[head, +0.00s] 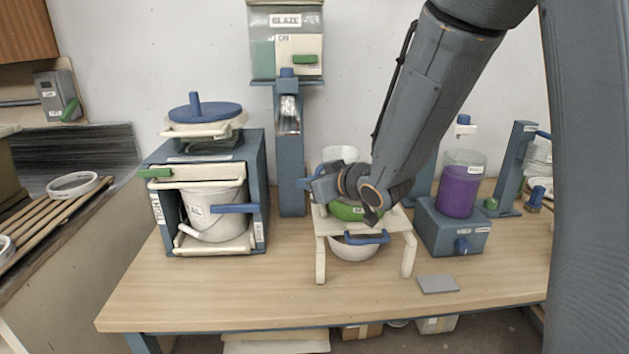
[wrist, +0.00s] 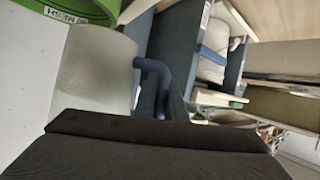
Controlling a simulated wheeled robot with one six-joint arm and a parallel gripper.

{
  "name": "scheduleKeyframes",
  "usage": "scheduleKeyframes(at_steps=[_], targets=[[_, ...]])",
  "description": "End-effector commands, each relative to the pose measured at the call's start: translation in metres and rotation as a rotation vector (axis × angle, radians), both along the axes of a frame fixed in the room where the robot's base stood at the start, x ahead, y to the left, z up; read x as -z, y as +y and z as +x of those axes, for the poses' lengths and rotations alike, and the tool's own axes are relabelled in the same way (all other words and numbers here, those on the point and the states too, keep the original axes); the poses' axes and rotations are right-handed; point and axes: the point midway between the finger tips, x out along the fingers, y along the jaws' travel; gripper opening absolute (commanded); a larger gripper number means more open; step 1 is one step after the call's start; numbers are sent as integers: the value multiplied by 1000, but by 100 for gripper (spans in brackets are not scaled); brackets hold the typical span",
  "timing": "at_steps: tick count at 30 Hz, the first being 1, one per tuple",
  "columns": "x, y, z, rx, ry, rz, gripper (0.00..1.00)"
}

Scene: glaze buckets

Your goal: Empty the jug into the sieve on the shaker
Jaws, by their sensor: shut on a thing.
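The jug (head: 340,153) is pale and translucent, and shows above and behind my gripper in the head view. My gripper (head: 326,184) is shut on the jug, which it holds up over the sieve area. In the wrist view the jug (wrist: 92,72) fills the left, with its blue handle (wrist: 155,82) beside the dark fingers (wrist: 160,125). The green sieve (head: 346,212) sits on the cream shaker stand (head: 320,245), partly hidden by my arm. Its rim also shows in the wrist view (wrist: 85,8). The jug's contents and exact tilt cannot be told.
A white bowl (head: 355,248) stands under the shaker. A blue cabinet (head: 257,160) with a white bucket (head: 215,208) is left. A glaze dispenser (head: 288,48) stands behind. A purple container (head: 459,190) is right. The table (head: 210,295) is clear at front left; a grey pad (head: 438,284) lies front right.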

Motion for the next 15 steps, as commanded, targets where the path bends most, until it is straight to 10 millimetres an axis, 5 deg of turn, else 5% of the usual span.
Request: scheduleKeyframes(at_steps=[15], targets=[[-14,3,-4,2,80,89,0]])
